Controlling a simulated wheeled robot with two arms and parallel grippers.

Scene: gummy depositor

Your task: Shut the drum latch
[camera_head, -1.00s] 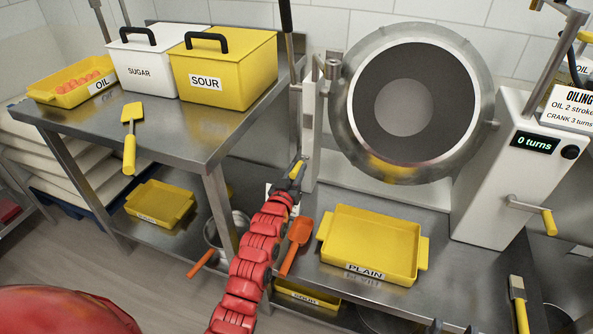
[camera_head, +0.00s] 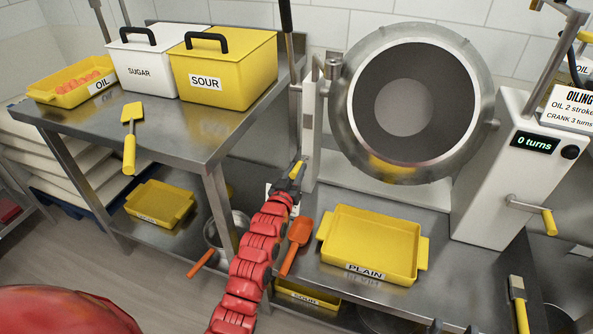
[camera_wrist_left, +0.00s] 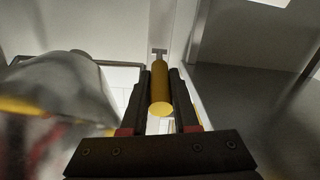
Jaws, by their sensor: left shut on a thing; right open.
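The steel drum (camera_head: 350,120) is mounted at the right, its dark round face with a grey centre towards me. My left gripper (camera_head: 298,172) is at the left post of the drum stand, below and left of the drum. It is shut on a yellow handle, which I take for the drum latch handle. In the left wrist view the yellow handle (camera_wrist_left: 160,85) lies between the two black fingers (camera_wrist_left: 163,100), with a small metal piece at its far end. Whether the latch is fully closed I cannot tell. My right gripper is not in view.
A yellow PLAIN tray (camera_head: 372,243) and an orange scoop (camera_head: 297,240) lie beside my left arm. The white crank housing (camera_head: 490,190) reads 0 turns. SUGAR (camera_head: 140,70) and SOUR (camera_head: 222,80) bins stand on the left table (camera_head: 180,140).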

